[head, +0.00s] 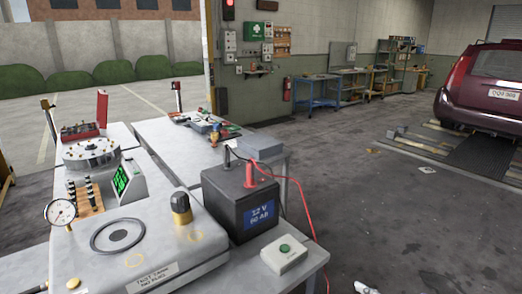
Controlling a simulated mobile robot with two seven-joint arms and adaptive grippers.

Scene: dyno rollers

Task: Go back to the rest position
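Neither of my grippers can be made out in the head view. A workbench (312,262) stands in front of me at the lower left. On it is a grey test-bench unit (160,250) with a black ring and a dark knob (181,208). A black battery box (240,205) marked 12 V stands beside it, with a red cable (300,200) running from its top and hanging past the bench edge. A white box with a green button (285,253) sits at the near right corner.
A dial gauge (60,212) and a green-lit display (125,180) stand at the left. A small white item (370,288) at the bottom edge is unclear. Open floor (400,220) lies right of the bench; a dark red car (485,90) stands beyond.

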